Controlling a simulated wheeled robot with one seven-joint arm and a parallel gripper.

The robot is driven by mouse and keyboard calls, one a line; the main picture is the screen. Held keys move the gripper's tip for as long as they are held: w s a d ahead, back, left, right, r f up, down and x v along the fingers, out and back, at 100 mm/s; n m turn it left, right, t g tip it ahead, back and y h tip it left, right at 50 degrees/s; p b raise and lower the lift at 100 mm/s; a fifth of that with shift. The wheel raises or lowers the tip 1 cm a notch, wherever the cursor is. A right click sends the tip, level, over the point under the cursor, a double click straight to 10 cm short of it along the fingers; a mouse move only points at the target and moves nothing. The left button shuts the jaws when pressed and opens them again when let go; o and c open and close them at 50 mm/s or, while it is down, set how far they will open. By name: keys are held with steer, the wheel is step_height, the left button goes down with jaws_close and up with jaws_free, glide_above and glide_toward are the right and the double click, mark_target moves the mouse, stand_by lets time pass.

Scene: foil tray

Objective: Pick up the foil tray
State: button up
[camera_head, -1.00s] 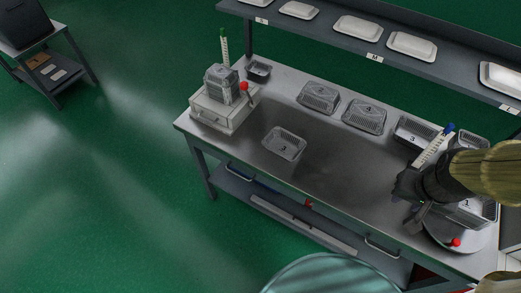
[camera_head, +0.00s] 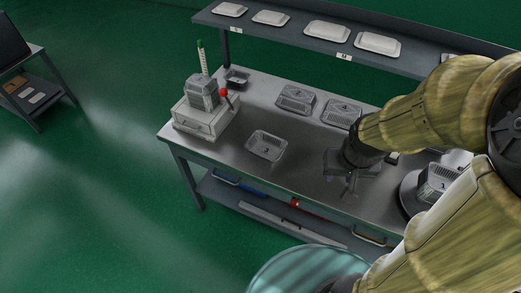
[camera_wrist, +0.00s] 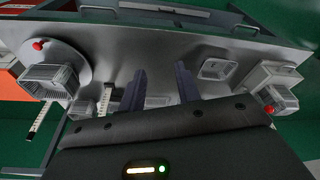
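A silver foil tray (camera_head: 266,146) with a 3 in it lies alone on the metal table, right of the press-like box. It also shows in the wrist view (camera_wrist: 218,69), right of the fingers. Other foil trays stand at the back of the table (camera_head: 296,99) (camera_head: 341,113), and one is on the round device at the right (camera_head: 437,183). My gripper (camera_head: 349,186) is above the table, to the right of the lone tray and apart from it. In the wrist view its two dark fingers (camera_wrist: 161,84) are spread with nothing held between them.
A grey box with a red-knobbed lever (camera_head: 205,118) holds a tray at the table's left end. A small dark tray (camera_head: 236,78) is behind it. A shelf (camera_head: 300,38) with white trays runs along the back. Table around the lone tray is clear.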

steer(key=w+a+f+m+t+h+b, duration=0.2)
steer(key=w+a+f+m+t+b, duration=0.1)
steer(key=a+f, duration=0.6)
steer(key=w+a+f+m+t+h+b, duration=0.2)
steer(key=w+a+f+m+t+b, duration=0.2)
steer(key=a+f, duration=0.6)
steer(key=w+f+t+b, duration=0.2)
steer(key=w+t, duration=0.1)
steer(key=shift+w+t, duration=0.15)
steer(key=shift+t, duration=0.15)
steer(key=shift+w+f, duration=0.1)
steer(key=shift+f, duration=0.05)
steer(key=p+x, duration=0.2)
steer(key=x, duration=0.9)
steer(key=shift+w+d+f, duration=0.1)
steer(key=shift+w+f, duration=0.1)
steer(key=shift+w, duration=0.05)
steer(key=shift+w+f, duration=0.1)
steer(key=shift+w, duration=0.05)
